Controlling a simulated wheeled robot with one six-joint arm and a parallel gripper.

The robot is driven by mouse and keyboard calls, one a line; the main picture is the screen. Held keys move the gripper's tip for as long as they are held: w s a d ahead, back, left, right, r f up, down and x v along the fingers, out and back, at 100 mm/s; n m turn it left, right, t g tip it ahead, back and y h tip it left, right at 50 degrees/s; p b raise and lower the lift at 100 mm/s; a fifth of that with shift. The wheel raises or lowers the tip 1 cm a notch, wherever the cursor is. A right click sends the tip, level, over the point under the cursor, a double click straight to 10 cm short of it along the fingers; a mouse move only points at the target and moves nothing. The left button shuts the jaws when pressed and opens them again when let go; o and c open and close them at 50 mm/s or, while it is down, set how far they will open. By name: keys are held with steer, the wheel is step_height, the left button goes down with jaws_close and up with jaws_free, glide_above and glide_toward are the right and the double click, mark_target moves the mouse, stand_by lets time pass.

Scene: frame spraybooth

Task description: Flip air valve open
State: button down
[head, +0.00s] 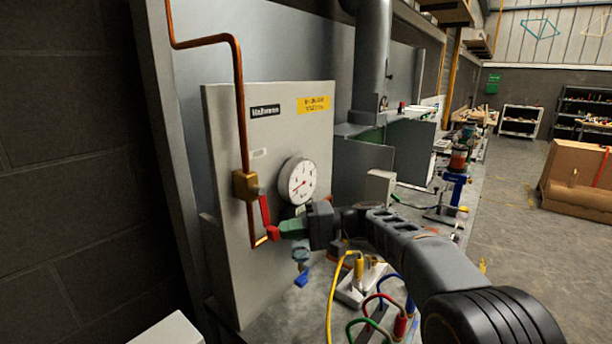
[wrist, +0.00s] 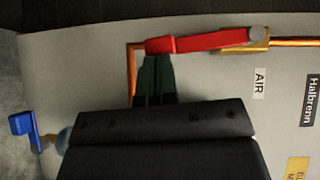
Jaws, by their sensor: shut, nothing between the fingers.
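The air valve is a brass body (head: 244,185) on a copper pipe, with a red lever (head: 266,216) hanging down from it, roughly along the pipe and slightly tilted. In the wrist view, turned sideways, the brass body (wrist: 247,46) is at right and the red lever (wrist: 195,43) runs left from it, beside an AIR label (wrist: 259,83). My gripper (head: 284,231) has green fingers, shut and empty, at the lever's free end. In the wrist view the fingertips (wrist: 156,60) sit right against or just short of the lever's edge; contact is unclear.
A round gauge (head: 298,181) is on the grey panel (head: 225,125) close above my gripper. A blue-handled valve (head: 303,277) is below; it also shows in the wrist view (wrist: 22,125). Coloured hoses, one yellow (head: 333,290), stand on the bench under my arm.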

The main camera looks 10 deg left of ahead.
steer(key=shift+s+a+f+b, duration=0.3)
steer(key=shift+s+b, duration=0.25)
steer(key=shift+s, duration=0.1)
stand_by(0.3)
steer(key=f+b+v, duration=0.1)
steer(key=v, duration=1.3)
steer(key=shift+r, duration=0.45)
steer(key=shift+s, duration=0.1)
steer(key=s+d+f+m+t+h+p, duration=0.1)
steer(key=s+d+f+m+t+h, duration=0.3)
steer(key=s+d+f+t+h, duration=0.5)
steer(key=s+d+f+h, duration=0.7)
steer(key=s+d+f, duration=0.2)
steer(key=s+d, duration=0.1)
steer(key=shift+s+m, duration=0.3)
steer(key=shift+s, duration=0.45)
